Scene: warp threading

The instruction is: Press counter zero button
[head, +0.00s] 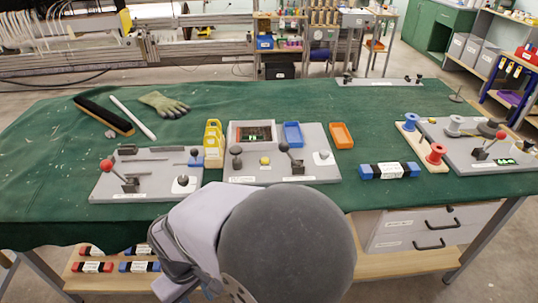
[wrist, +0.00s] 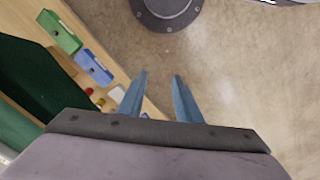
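Three grey control panels lie on the green-covered table. The right panel (head: 455,150) bears a small green-lit display (head: 503,162), a red-knobbed lever and dark knobs. The middle panel (head: 240,172) bears a dark screen (head: 256,133), a yellow button (head: 265,160), black-knobbed levers and a white-based round control (head: 323,156). The left panel (head: 115,187) bears a red-knobbed lever and another round control (head: 183,181). Labels are too small to read, so I cannot tell which control is the counter zero button. My gripper (wrist: 161,75) is open and empty over the floor, away from the panels.
Blue-ended bundle (head: 388,171) and spools (head: 434,154) lie to the right. A glove (head: 164,104) lies back left. My arm covers the front middle edge.

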